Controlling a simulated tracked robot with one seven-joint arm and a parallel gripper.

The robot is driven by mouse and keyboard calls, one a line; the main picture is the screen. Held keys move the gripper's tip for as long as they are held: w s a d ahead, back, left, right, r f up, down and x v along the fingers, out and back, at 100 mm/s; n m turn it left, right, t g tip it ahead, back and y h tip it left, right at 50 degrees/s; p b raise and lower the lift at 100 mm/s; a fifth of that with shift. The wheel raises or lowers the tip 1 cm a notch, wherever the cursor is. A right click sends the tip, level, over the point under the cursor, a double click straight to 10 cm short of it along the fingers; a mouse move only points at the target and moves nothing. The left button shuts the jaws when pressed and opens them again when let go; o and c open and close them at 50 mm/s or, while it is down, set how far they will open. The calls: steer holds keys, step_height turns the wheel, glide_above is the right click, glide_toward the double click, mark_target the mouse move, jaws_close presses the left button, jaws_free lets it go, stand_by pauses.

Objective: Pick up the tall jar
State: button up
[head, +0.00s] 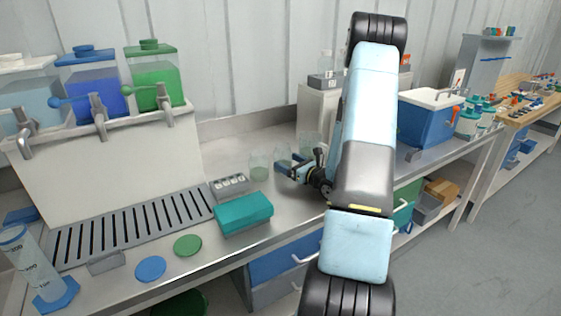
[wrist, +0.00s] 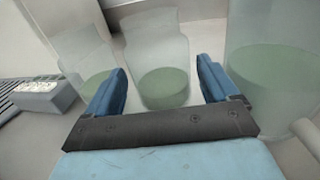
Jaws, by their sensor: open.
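Several clear glass vessels with pale green liquid stand on the steel counter. In the wrist view, a shouldered jar (wrist: 157,55) stands upright straight ahead. A second vessel (wrist: 78,50) is to its left and a larger one (wrist: 272,35) is close on the right. I cannot tell for sure which is the tall jar; the middle one lies in line with my gripper. My gripper (wrist: 162,78) is open and empty, its blue fingertips toward either side of the middle jar. In the head view, my gripper (head: 298,163) is low over the counter beside the vessels (head: 258,166).
A teal box (head: 243,213) and a grey rack (head: 230,185) stand left of the gripper. A drain grate (head: 130,229), blue disc (head: 150,268) and green disc (head: 188,245) lie farther left. A blue cooler (head: 430,120) stands to the right, beyond my arm.

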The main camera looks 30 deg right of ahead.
mark_target(283, 159)
steer(key=x, duration=0.3)
steer(key=shift+w, duration=0.1)
steer(key=shift+c, duration=0.3)
steer(key=c, duration=0.8)
